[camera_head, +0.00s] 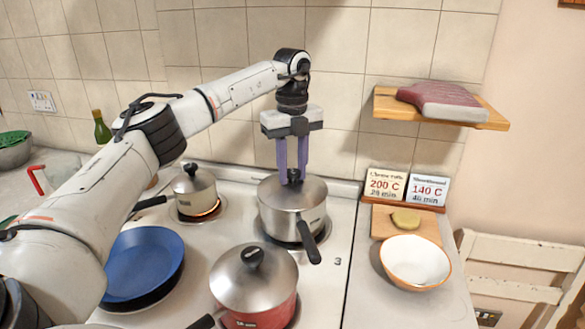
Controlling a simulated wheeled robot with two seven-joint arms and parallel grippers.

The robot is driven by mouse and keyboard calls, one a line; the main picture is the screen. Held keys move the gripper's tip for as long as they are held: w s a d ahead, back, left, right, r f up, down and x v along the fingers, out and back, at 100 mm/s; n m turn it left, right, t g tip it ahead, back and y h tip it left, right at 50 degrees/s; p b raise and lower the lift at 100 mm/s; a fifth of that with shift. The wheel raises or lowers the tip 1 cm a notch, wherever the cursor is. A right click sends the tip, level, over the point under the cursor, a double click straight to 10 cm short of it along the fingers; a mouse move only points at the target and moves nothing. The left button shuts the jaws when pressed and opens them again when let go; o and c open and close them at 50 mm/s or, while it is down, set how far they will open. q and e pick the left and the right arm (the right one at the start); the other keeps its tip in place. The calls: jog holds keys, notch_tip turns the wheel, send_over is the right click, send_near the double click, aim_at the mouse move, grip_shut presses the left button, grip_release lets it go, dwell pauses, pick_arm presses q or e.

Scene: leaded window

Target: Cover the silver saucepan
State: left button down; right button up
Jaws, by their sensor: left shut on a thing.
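The silver saucepan (293,222) stands on the back right burner of the white stove, its black handle pointing toward the front right. A silver lid (308,192) with a black knob covers its top. The lid looks level and at the rim; I cannot tell whether it rests fully or is held just above. My left gripper (292,178) points straight down from above, its purple fingers shut on the lid's knob. The fingers partly hide the knob. My right gripper is not in view.
A smaller lidded pan (197,200) sits on a glowing burner at back left. A red lidded pot (258,300) stands in front, and a blue pan (143,265) front left. A wooden shelf (470,112) juts from the wall at right. A white bowl (414,262) stands on the right counter.

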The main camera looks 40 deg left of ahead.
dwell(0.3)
pick_arm(q)
jog(key=c, duration=0.7)
grip_release()
jog(key=shift+r, duration=3.5)
